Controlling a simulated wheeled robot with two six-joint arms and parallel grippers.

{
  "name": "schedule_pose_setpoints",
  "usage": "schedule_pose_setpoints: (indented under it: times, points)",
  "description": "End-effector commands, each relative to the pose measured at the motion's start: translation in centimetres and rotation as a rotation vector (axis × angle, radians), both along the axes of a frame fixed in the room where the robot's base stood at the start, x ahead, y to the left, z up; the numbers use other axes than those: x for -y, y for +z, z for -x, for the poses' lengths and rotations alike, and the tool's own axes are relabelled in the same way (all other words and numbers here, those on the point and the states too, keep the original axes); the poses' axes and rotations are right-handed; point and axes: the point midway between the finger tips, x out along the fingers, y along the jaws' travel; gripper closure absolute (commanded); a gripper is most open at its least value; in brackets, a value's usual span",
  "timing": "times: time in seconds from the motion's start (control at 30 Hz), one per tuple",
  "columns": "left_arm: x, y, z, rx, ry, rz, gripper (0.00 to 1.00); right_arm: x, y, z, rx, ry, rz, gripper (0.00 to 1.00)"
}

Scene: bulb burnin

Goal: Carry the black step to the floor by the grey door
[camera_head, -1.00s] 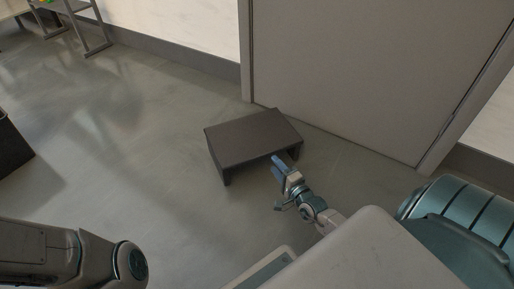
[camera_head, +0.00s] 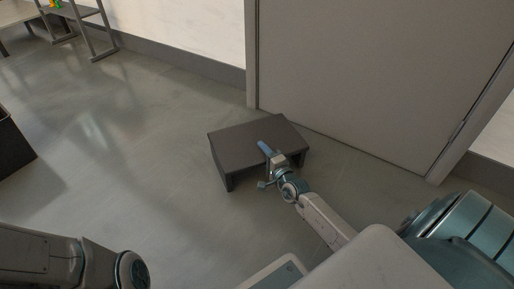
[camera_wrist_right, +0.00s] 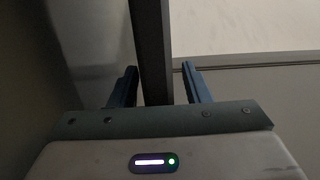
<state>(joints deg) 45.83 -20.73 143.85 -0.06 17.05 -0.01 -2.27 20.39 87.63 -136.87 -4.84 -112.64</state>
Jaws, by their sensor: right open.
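The black step (camera_head: 240,143) stands upright on the floor right in front of the grey door (camera_head: 360,70), close to its foot. My right gripper (camera_head: 266,149) is at the step's near edge, with a blue finger showing over the top board. In the right wrist view the gripper (camera_wrist_right: 160,84) is open, and its two fingers are on either side of a dark board of the step (camera_wrist_right: 150,45). I cannot tell whether either finger touches it. My left gripper is out of view; only my left arm shows at the lower left.
A dark box-like object (camera_head: 12,145) stands at the left edge. A grey-legged stand (camera_head: 88,30) is at the upper left. A grey skirting (camera_head: 180,62) runs along the wall up to the door frame. The floor left of the step is clear.

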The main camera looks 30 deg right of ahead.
Motion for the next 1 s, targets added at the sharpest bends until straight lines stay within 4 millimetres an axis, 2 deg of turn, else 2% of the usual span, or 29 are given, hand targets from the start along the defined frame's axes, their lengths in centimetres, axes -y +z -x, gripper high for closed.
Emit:
schedule_pose_setpoints:
  times: [0.13, 0.3, 0.37, 1.0]
  points:
    - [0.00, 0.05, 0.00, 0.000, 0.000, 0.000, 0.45, 0.00, 0.03, 0.03, 0.000, 0.000, 0.000, 0.58]
    - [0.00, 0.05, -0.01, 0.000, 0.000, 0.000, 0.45, 0.01, 0.03, 0.04, 0.000, 0.000, 0.000, 0.92]
    - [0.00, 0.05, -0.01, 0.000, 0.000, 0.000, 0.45, 0.01, 0.02, 0.05, 0.000, 0.000, 0.000, 1.00]
    - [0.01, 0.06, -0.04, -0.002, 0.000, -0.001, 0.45, 0.02, -0.01, 0.07, 0.000, 0.000, 0.000, 1.00]
